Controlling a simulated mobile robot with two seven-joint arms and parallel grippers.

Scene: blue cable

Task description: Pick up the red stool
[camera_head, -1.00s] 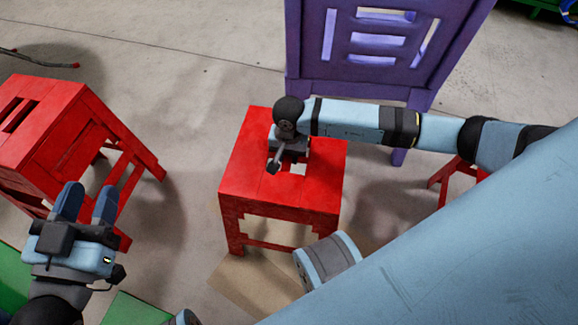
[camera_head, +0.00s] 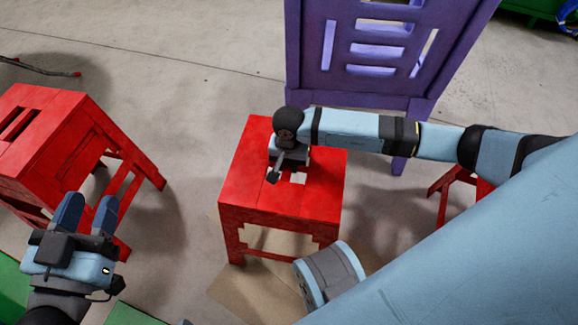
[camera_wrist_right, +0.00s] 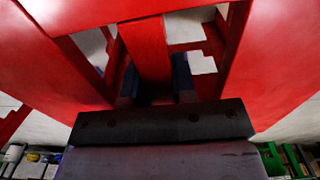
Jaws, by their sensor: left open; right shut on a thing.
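A red stool (camera_head: 270,192) stands upright in the middle of the head view, with square holes in its seat. My right gripper (camera_head: 285,160) is over the seat, pointing down into the holes. In the right wrist view its fingers (camera_wrist_right: 155,85) are on either side of the red bar (camera_wrist_right: 146,50) between two openings, shut on it. The fingertips are hidden below the seat. My left gripper (camera_head: 85,214) is open and empty at the lower left, in front of another red stool (camera_head: 65,130), which is tilted in the picture.
A purple chair (camera_head: 375,60) stands just behind the middle stool. Part of another red piece (camera_head: 450,190) shows at the right under my right arm. A brown board (camera_head: 240,295) lies on the floor in front. Grey floor (camera_head: 180,70) is open at the back left.

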